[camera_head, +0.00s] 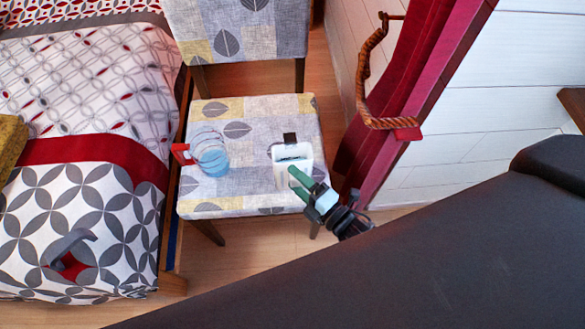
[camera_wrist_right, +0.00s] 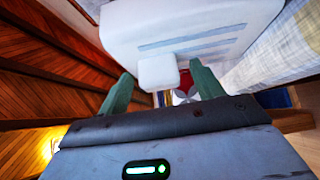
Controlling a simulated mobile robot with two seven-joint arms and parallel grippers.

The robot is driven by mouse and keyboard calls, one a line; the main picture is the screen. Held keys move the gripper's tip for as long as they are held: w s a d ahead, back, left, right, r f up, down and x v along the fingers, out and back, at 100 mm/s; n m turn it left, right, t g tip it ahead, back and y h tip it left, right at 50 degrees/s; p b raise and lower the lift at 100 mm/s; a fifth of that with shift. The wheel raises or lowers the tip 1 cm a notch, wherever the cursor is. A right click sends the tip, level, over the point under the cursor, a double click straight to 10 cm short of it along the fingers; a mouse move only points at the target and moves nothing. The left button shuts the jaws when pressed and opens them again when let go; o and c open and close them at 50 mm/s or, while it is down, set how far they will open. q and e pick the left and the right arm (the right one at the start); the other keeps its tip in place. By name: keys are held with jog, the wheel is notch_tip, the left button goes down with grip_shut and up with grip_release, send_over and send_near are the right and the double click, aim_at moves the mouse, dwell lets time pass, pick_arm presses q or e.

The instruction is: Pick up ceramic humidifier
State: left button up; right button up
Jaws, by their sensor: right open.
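A white, box-like object with rounded edges, which looks like the ceramic humidifier (camera_head: 292,153), stands on the seat of the patterned chair (camera_head: 240,108). In the right wrist view the white humidifier (camera_wrist_right: 190,30) fills the top, with blue-grey stripes on its face and a small white block sticking out towards me. My right gripper (camera_head: 298,180) has green fingers and is at the near side of the humidifier. In the wrist view the fingers of my right gripper (camera_wrist_right: 160,82) are apart, one on each side of the small block. I cannot tell whether they touch it. My left gripper is not in view.
A clear bluish jug (camera_head: 212,158) with a red handle stands left of the humidifier on the seat. The bed (camera_head: 90,190) is left; a red curtain (camera_head: 410,70) with a rope tie hangs right.

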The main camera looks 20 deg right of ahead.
aim_at(285, 164)
grip_shut()
jog(key=shift+r, duration=0.7)
notch_tip(285, 164, up, 3)
jog(key=shift+s+a+f+p, duration=0.1)
jog(key=shift+s+f+p, duration=0.05)
jog(key=shift+p, duration=0.45)
jog(key=s+a, duration=0.3)
jog(key=s, duration=0.4)
jog(key=s+a+r, duration=0.1)
jog(key=s+a, duration=0.2)
jog(key=s, duration=0.4)
jog(key=shift+s, duration=0.25)
jog(key=shift+r, duration=0.1)
